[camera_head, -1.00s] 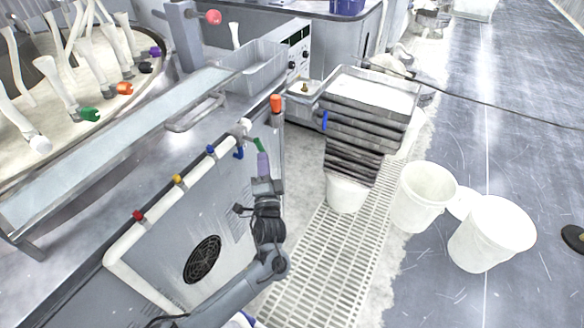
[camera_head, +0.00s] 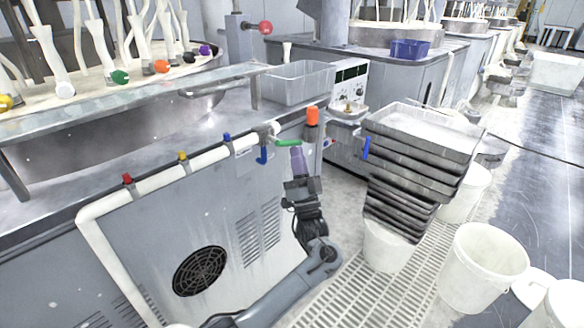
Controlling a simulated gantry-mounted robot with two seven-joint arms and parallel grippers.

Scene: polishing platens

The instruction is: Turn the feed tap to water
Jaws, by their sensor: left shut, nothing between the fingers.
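A white pipe (camera_head: 160,182) runs along the front edge of the bench and carries small red (camera_head: 127,179), yellow (camera_head: 183,157) and blue (camera_head: 227,138) taps. Near its far end are a green lever (camera_head: 287,142) and a blue handle (camera_head: 263,156) that hangs down. The green lever lies about level in the picture and points right. My left gripper (camera_head: 297,148), with purple fingers, is shut and empty. Its tips are at the right end of the green lever; I cannot tell whether they touch it. No water marking is readable. My right gripper is out of view.
An orange-topped post (camera_head: 312,116) stands just right of the lever. A grey cabinet with a fan (camera_head: 200,270) is below the pipe. Stacked dark trays (camera_head: 412,185) and white buckets (camera_head: 482,268) stand to the right. A grey bin (camera_head: 297,84) sits behind.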

